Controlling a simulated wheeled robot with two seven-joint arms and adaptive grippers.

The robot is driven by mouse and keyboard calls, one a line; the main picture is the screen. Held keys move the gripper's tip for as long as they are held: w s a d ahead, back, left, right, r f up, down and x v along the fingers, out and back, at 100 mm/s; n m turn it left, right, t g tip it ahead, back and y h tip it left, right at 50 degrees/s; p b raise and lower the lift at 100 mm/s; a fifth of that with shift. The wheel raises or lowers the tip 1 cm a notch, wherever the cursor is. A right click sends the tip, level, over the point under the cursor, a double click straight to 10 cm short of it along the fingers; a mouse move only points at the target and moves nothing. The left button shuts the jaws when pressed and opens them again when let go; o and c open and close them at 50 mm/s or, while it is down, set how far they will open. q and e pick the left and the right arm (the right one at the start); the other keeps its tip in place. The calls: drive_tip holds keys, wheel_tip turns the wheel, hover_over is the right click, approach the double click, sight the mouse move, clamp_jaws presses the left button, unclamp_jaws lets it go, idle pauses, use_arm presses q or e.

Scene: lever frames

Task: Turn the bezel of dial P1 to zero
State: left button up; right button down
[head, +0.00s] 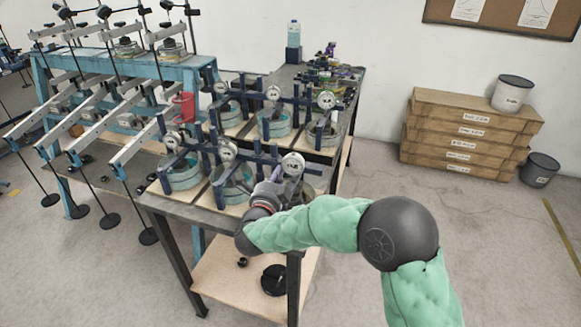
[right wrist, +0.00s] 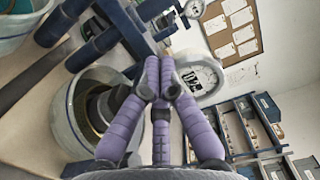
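Several round white dials stand on dark blue frames on the bench; their labels are too small to read, so I cannot tell for certain which is P1. The nearest right dial (head: 293,163) stands just beyond my right gripper (head: 275,190), whose fingers are mostly hidden by my wrist in the head view. In the right wrist view the purple fingers (right wrist: 160,82) have their tips together, with nothing visible between them. A white dial (right wrist: 205,77) is just right of the tips, partly behind them; contact cannot be told. My left gripper is not in view.
Blue frame bars and a round container (right wrist: 75,115) crowd the gripper's left side in the wrist view. A lever rack (head: 110,55) with hanging weights stands left. The floor at right is clear before stacked boxes (head: 465,130).

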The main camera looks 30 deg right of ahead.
drive_tip(key=shift+r, duration=0.3)
drive_tip(key=shift+w+r, duration=0.15)
drive_tip(key=shift+r, duration=0.55)
drive_tip(key=shift+r+b, duration=0.1)
drive_tip(key=shift+b, duration=0.2)
drive_tip(key=shift+d+r, duration=0.1)
drive_tip(key=shift+r, duration=0.5)
drive_tip(key=shift+a, duration=0.2)
drive_tip(key=v, duration=0.6)
drive_tip(key=shift+a, duration=0.15)
drive_tip(key=shift+w+r, duration=0.1)
drive_tip(key=shift+r, duration=0.05)
